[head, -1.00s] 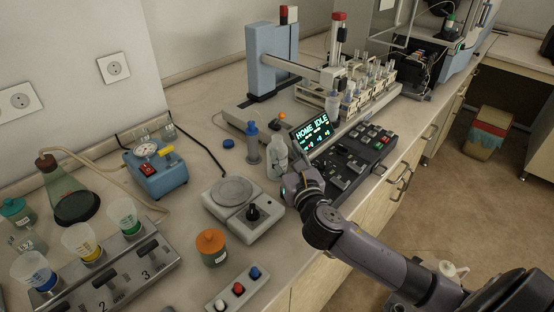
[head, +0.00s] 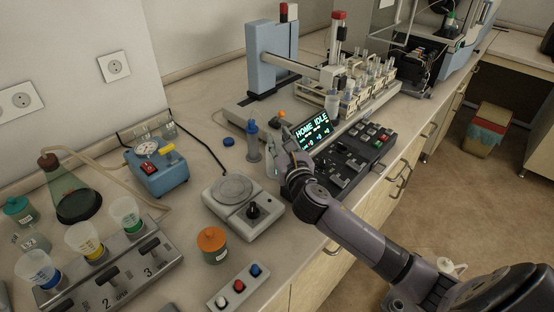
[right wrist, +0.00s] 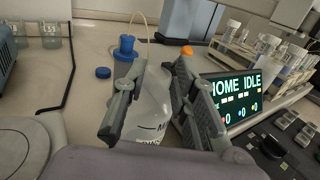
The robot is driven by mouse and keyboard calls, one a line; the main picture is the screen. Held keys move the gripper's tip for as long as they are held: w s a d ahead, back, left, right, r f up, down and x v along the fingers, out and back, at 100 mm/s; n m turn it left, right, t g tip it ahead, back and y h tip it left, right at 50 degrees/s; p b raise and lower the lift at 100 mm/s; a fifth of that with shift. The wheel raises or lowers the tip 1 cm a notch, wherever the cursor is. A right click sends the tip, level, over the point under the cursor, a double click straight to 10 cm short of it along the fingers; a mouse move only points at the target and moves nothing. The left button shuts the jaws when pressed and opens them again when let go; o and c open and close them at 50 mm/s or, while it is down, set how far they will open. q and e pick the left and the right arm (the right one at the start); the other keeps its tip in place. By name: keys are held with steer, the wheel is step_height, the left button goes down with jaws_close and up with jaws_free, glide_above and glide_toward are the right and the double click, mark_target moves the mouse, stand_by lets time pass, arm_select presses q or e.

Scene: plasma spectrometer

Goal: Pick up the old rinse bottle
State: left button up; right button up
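The old rinse bottle, a white bottle (right wrist: 153,105) with dark lettering low on its front, stands upright on the bench. It shows in the right wrist view between the two fingers of my right gripper (right wrist: 160,95). The fingers are spread, one on each side of the bottle, and I see no clear grip on it. In the head view my right gripper (head: 283,163) is beside the control panel and hides most of the bottle. My left gripper is not in view.
A blue-topped bottle (head: 253,140) stands just behind, with a loose blue cap (head: 228,142) left of it. The control panel with lit screen (head: 313,131) is close on the right. A hotplate-like device (head: 243,206) is at the front left.

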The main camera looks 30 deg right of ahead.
jaws_close()
